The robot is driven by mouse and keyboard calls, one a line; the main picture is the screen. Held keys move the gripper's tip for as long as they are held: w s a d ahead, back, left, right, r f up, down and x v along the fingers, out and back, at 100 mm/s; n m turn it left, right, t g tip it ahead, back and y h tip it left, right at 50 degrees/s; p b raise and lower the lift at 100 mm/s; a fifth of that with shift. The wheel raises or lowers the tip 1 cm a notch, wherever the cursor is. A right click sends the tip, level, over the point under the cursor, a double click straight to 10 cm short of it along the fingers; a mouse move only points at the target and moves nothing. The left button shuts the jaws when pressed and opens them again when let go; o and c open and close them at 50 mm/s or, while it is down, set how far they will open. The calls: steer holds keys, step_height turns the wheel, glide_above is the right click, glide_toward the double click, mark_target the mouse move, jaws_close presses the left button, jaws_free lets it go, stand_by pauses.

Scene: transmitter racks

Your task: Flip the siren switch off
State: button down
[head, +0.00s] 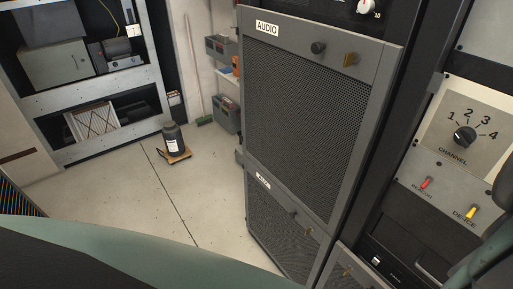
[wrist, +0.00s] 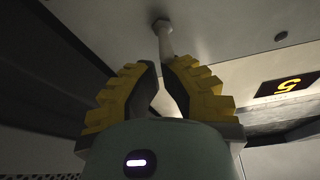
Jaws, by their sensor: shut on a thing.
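In the wrist view my gripper (wrist: 164,68) has yellow ribbed fingers with dark inner pads. They are closed around the lower end of a pale switch lever (wrist: 165,40). The lever sticks out of a light grey panel (wrist: 220,28) from a small round collar. The lever's tip is hidden between the fingers. No siren label is readable in either view. In the head view my gripper does not show.
A dark plate with a yellow mark (wrist: 288,87) is at right in the wrist view. The head view shows a mesh AUDIO cabinet door (head: 305,110), a channel knob (head: 464,137), and red (head: 427,183) and yellow (head: 471,212) switches.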

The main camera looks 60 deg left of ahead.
steer(key=shift+s+f+t+b, duration=0.1)
steer(key=shift+f+t+b, duration=0.35)
steer(key=shift+b, duration=0.85)
steer(key=shift+s+f+t+b, duration=0.15)
steer(key=shift+t+b, duration=0.5)
steer(key=shift+b, duration=0.65)
steer(key=t+b, duration=0.1)
steer(key=b, duration=0.2)
steer(key=shift+f, duration=0.15)
